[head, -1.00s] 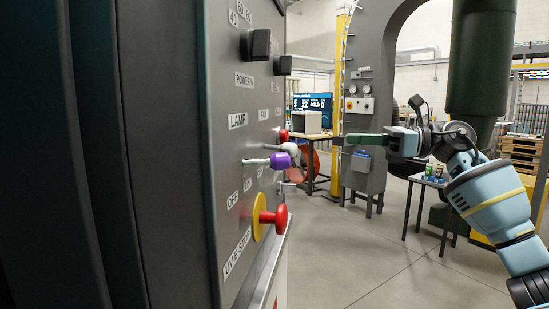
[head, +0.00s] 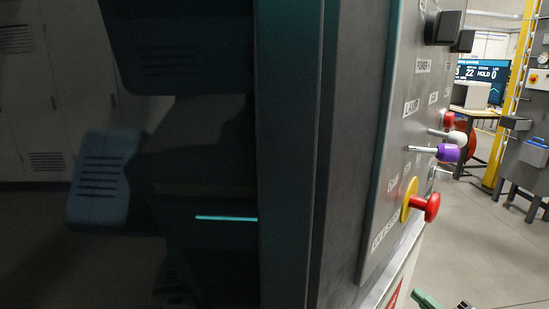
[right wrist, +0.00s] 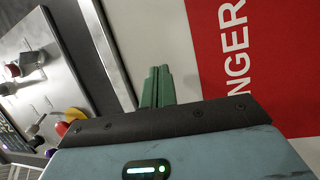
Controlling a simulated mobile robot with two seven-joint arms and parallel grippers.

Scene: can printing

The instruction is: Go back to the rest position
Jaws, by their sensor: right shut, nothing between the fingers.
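My right gripper (head: 424,299) shows only as green finger parts at the bottom edge of the head view, low in front of the control cabinet. In the right wrist view its two green fingers (right wrist: 157,85) are shut against each other with nothing between them. They point toward a pale surface beside a red danger sign (right wrist: 235,60). I cannot tell the exact gap to that surface. My left gripper is in neither view.
The control panel (head: 398,130) has black knobs (head: 443,28), a purple-tipped lever (head: 447,152) and a red button on a yellow base (head: 425,207). A dark glossy surface fills the left. Open floor (head: 500,250) lies at right, before a screen and a yellow post (head: 510,100).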

